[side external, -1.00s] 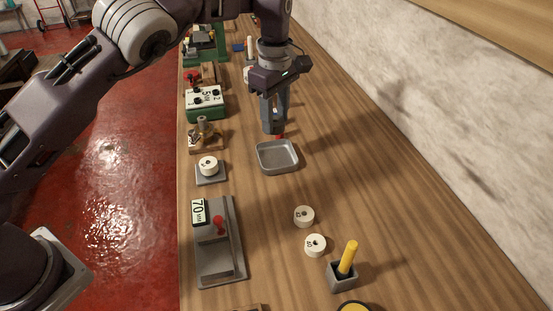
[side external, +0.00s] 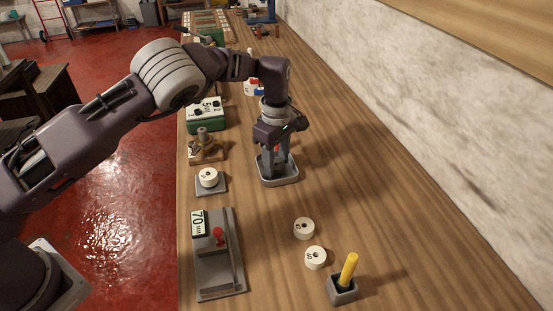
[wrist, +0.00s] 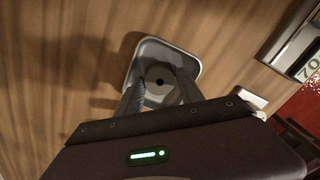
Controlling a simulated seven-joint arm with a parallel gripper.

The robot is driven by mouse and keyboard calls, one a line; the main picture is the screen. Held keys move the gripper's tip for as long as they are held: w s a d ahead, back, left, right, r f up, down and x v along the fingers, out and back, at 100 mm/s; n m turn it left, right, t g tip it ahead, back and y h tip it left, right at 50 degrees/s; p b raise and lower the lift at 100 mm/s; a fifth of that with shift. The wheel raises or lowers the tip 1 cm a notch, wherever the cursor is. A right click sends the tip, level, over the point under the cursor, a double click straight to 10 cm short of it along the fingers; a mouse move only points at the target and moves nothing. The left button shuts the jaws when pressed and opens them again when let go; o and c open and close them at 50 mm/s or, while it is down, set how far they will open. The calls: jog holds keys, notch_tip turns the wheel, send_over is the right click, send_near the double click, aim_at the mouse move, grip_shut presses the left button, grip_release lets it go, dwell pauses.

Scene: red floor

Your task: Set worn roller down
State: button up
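The grey tray (side external: 291,177) stands on the wooden bench, and it also shows in the wrist view (wrist: 192,60). My gripper (side external: 277,172) points straight down with its fingertips inside the tray. In the wrist view a grey round roller (wrist: 160,72) with a dark centre hole lies between my two fingertips (wrist: 161,82), which appear to touch its sides. In the side view the fingers and tray wall hide this roller. I cannot tell whether it rests on the tray floor.
Two white rollers (side external: 304,228) (side external: 316,257) lie on the bench nearer the camera. Another white roller (side external: 209,177) sits on a small grey plate. A gauge block marked 70 (side external: 221,258) and a holder with a yellow stick (side external: 349,270) stand nearby. The bench's right side is clear.

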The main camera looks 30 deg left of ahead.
jog(key=shift+o, duration=1.2)
notch_tip(320, 180, up, 12)
jog(key=shift+r, duration=0.15)
jog(key=shift+r, duration=0.1)
